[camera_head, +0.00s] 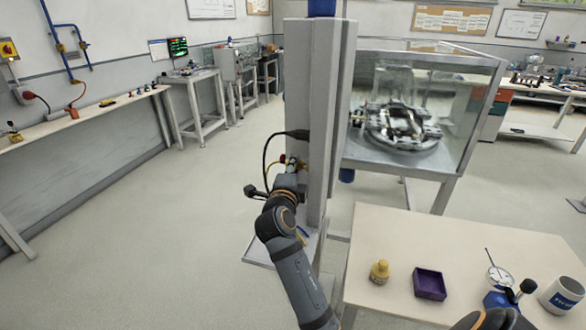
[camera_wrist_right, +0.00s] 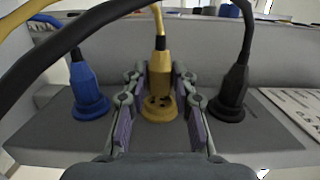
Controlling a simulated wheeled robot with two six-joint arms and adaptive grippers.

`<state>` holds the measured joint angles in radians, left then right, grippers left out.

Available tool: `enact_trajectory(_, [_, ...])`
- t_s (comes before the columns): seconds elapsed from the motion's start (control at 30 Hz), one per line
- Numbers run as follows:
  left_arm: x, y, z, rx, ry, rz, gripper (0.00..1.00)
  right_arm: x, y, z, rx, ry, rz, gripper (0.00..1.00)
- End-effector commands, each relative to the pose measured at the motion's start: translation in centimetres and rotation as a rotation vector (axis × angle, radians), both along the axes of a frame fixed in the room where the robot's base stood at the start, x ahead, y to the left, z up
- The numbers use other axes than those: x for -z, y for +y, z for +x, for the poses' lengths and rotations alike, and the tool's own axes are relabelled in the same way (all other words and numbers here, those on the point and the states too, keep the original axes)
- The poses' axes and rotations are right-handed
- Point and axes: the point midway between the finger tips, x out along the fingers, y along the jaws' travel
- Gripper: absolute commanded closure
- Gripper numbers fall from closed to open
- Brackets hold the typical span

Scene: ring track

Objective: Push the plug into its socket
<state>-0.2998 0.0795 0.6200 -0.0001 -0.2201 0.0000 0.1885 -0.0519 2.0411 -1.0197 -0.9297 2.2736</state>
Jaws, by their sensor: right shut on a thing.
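My right gripper (camera_head: 289,176) is at the side of the grey column, its fingers small in the head view. In the right wrist view the right gripper (camera_wrist_right: 160,125) has its two fingers on either side of a yellow plug (camera_wrist_right: 160,72) and is shut on it. A yellow cable runs up from the plug. A yellow round socket (camera_wrist_right: 158,108) with dark holes shows just below the plug. I cannot tell how deep the plug sits in it. My left gripper is not in view.
In the wrist view a blue plug (camera_wrist_right: 85,85) stands left and a black plug (camera_wrist_right: 230,90) right, with a black cable crossing above. In the head view a table (camera_head: 400,235) holds a yellow item (camera_head: 380,271), a purple tray (camera_head: 430,284) and a mug (camera_head: 562,295). The floor at left is clear.

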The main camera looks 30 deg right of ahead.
Motion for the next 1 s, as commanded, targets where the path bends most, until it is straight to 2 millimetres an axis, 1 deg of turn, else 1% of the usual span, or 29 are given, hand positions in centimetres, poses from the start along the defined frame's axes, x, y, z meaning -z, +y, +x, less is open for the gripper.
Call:
enact_trajectory(0.63, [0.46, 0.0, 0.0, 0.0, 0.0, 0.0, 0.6, 0.01, -0.91, -1.01, 0.001, -0.001, -0.002, 1.0])
enact_trajectory(0.67, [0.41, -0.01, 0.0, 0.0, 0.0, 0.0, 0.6, -0.02, -0.88, -0.99, 0.001, 0.0, -0.001, 0.69])
enact_trajectory(0.7, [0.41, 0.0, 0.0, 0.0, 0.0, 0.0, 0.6, -0.02, -0.88, -0.98, 0.001, 0.0, -0.001, 0.64])
enact_trajectory(0.83, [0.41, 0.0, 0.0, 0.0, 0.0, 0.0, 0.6, 0.0, -0.87, -0.98, 0.001, -0.001, -0.001, 0.47])
enact_trajectory(1.0, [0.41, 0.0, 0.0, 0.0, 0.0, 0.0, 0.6, 0.01, -0.86, -0.97, 0.001, 0.0, 0.0, 0.47])
